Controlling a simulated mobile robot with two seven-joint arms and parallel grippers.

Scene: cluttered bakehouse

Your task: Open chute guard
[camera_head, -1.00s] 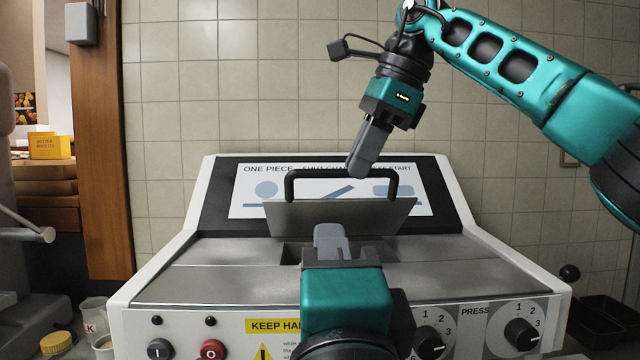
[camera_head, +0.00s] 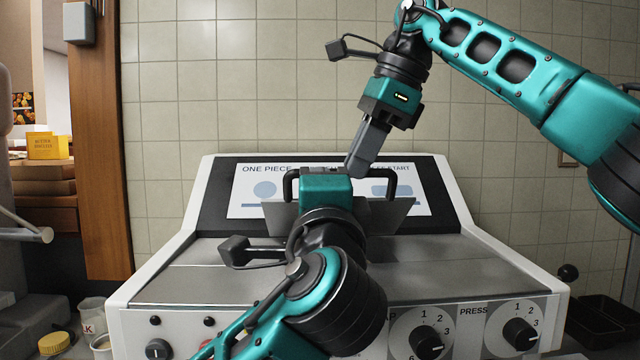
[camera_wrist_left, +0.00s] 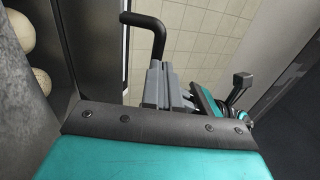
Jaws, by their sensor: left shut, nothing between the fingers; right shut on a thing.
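The chute guard (camera_head: 391,217) is a grey metal plate with a black bar handle (camera_head: 289,186), standing raised and tilted at the back of the machine top. My right gripper (camera_head: 355,168) comes down from above and is shut on the handle's top bar. My left arm reaches up from the front, with its teal gripper body in front of the guard's middle. Its fingers are hidden in the head view. In the left wrist view the left gripper (camera_wrist_left: 166,84) is shut and empty, close beside the black handle (camera_wrist_left: 146,24). The chute opening is hidden behind my left arm.
The white machine (camera_head: 455,215) has a sign panel behind the guard and knobs (camera_head: 520,334) on its front. A tiled wall (camera_head: 230,80) closes off the back. Pale round things (camera_wrist_left: 20,32) show at the left wrist view's edge.

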